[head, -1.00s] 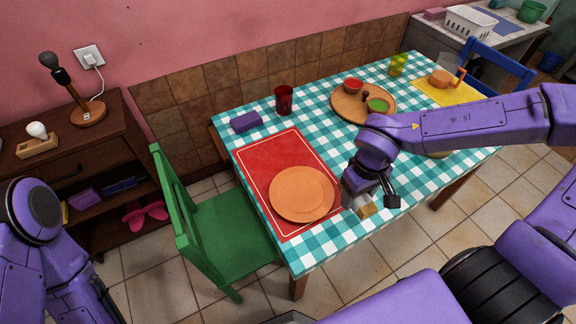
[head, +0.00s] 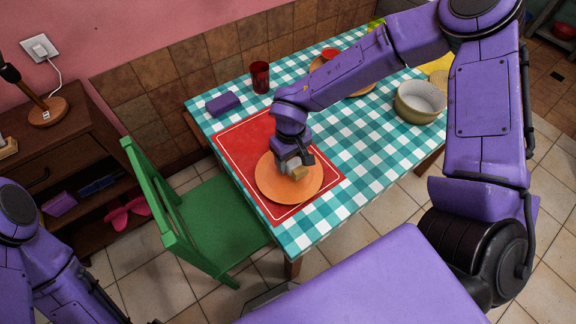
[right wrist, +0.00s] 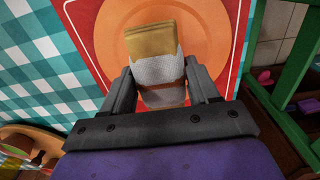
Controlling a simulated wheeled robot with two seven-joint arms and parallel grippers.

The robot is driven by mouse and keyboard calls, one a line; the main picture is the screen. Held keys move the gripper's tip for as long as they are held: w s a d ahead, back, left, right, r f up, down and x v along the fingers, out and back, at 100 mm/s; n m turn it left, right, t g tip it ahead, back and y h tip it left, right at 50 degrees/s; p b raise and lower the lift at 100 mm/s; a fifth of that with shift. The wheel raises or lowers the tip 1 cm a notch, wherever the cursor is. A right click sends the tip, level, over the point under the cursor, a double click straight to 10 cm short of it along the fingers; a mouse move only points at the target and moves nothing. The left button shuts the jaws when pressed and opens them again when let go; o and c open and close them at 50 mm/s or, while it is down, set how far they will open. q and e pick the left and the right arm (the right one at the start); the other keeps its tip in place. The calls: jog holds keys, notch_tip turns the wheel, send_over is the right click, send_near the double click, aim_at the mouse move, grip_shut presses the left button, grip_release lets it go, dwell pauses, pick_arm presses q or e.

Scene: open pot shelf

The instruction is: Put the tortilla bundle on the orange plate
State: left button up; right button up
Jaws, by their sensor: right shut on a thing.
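The tortilla bundle (right wrist: 152,42), tan with a white wrap around it, is between the fingers of my right gripper (right wrist: 160,88). In the head view the right gripper (head: 293,165) holds the bundle (head: 300,174) over the orange plate (head: 272,190). The plate lies on a red mat and also fills the area behind the bundle in the right wrist view (right wrist: 110,40). I cannot tell whether the bundle touches the plate. My left arm shows at the left edge, but its gripper is out of view.
The red mat (head: 232,141) lies on a checkered table (head: 345,185). A dark red glass (head: 260,77), a purple block (head: 223,103) and a pale bowl (head: 420,102) stand on the table. A green chair (head: 200,215) stands at the table's left side.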

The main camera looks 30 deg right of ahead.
aim_at(289, 166)
jog(key=shift+w+a+f, duration=0.1)
jog(key=shift+w+f, duration=0.1)
jog(key=shift+f, duration=0.2)
jog(key=shift+w+f, duration=0.15)
jog(key=shift+f, duration=1.4)
jog(key=o, duration=1.2)
jog(key=shift+f, duration=0.15)
notch_tip(289, 166, up, 12)
jog(key=shift+r, duration=0.2)
